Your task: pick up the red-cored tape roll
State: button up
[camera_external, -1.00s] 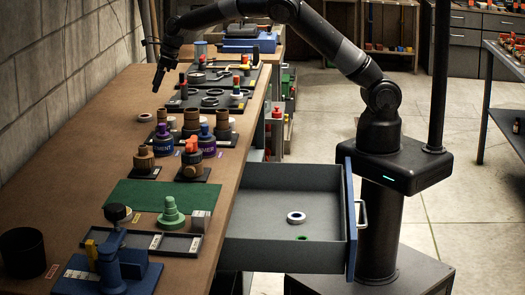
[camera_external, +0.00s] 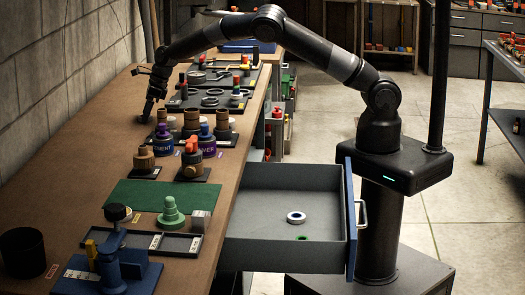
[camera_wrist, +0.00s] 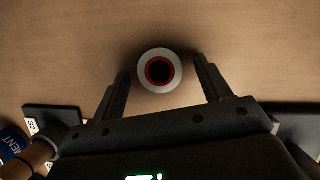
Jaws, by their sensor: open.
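The tape roll with a red core (camera_wrist: 142,71) lies flat on the brown workbench in the wrist view, white outside with a dark hole in its middle. My gripper (camera_external: 147,119) is low over the left part of the bench in the external view. In the wrist view its two fingers are spread, one on each side of the roll, with a gap visible on both sides. Nothing is held. In the external view the roll is hidden at or behind the gripper.
A dark mat with tools (camera_external: 208,98) lies beyond. A green mat (camera_external: 148,195) is nearer. An open drawer (camera_external: 270,255) holds another white roll (camera_external: 296,217). Bare bench lies left of the gripper.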

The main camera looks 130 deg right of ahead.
jog(key=shift+c, duration=0.5)
jog(key=c, duration=0.9)
jog(key=shift+c, duration=0.2)
